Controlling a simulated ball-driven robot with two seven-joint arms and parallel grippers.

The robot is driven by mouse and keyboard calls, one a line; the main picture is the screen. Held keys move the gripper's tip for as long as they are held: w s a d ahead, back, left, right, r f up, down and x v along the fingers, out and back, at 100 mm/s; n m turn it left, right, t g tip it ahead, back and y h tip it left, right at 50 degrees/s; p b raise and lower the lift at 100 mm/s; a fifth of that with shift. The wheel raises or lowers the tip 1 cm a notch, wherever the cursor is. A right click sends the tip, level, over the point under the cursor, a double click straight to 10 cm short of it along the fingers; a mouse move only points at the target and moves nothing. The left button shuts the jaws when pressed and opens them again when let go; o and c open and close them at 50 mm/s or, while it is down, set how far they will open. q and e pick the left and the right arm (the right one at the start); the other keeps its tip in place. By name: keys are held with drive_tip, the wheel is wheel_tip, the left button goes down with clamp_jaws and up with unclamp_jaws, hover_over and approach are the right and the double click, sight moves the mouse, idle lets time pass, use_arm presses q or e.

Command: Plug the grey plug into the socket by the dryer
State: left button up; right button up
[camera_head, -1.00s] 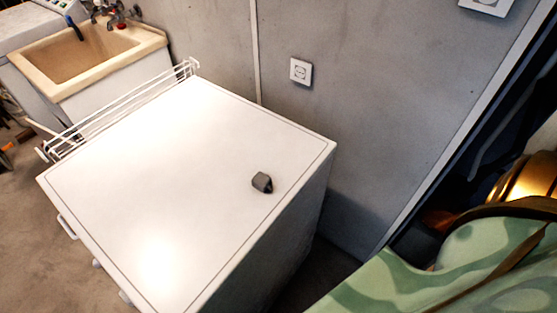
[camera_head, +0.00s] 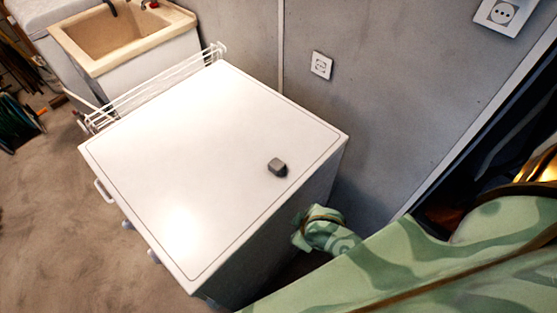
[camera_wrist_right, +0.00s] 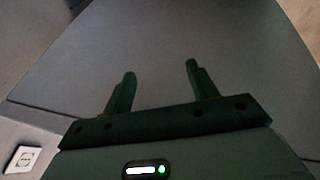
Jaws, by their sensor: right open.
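The grey plug (camera_head: 278,167) is a small dark block lying on the white dryer top (camera_head: 200,150), near its right edge. The white socket by the dryer (camera_head: 321,65) is on the grey wall behind it. My right arm comes in from the right of the head view, its bent part beside the dryer's right side; its gripper is not visible there. In the right wrist view my right gripper (camera_wrist_right: 160,70) is open and empty, its two fingers apart before a plain grey surface. A white socket (camera_wrist_right: 24,160) shows at the lower left there. My left gripper is not in view.
A second white socket (camera_head: 502,12) is high on the wall at the right. A white wire rack (camera_head: 155,88) runs along the dryer's left back edge. A beige sink (camera_head: 120,40) stands behind it. The dryer top is otherwise clear.

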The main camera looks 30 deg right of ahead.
drive_tip(key=w+a+r+t+p, duration=0.1)
drive_tip(key=w+r, duration=0.1)
drive_tip(key=r, duration=0.5)
drive_tip(key=w+a+r+t+p, duration=0.1)
drive_tip(key=w+r, duration=0.1)
drive_tip(key=r, duration=0.4)
drive_tip(key=w+a+r+y, duration=0.1)
drive_tip(key=a, duration=0.1)
drive_tip(key=w+a+y, duration=0.1)
drive_tip(key=w+a, duration=0.1)
drive_tip(key=w+a+r+n+g, duration=0.1)
drive_tip(key=a, duration=0.1)
drive_tip(key=shift+w+a+r+y, duration=0.15)
drive_tip(key=shift+w+r+y, duration=0.15)
drive_tip(key=shift+y, duration=0.1)
wheel_tip(320, 180, up, 2)
drive_tip(key=w+a+g, duration=0.2)
wheel_tip(320, 180, up, 10)
drive_tip(key=m+g+h, duration=0.2)
drive_tip(key=m+g, duration=0.2)
hover_over(273, 162)
drive_tip(key=shift+w+r+p, duration=0.1)
drive_tip(key=shift+r+p, duration=0.1)
drive_tip(key=shift+p, duration=0.15)
wheel_tip(273, 162, down, 11)
drive_tip(key=b, duration=0.5)
drive_tip(key=shift+f, duration=0.1)
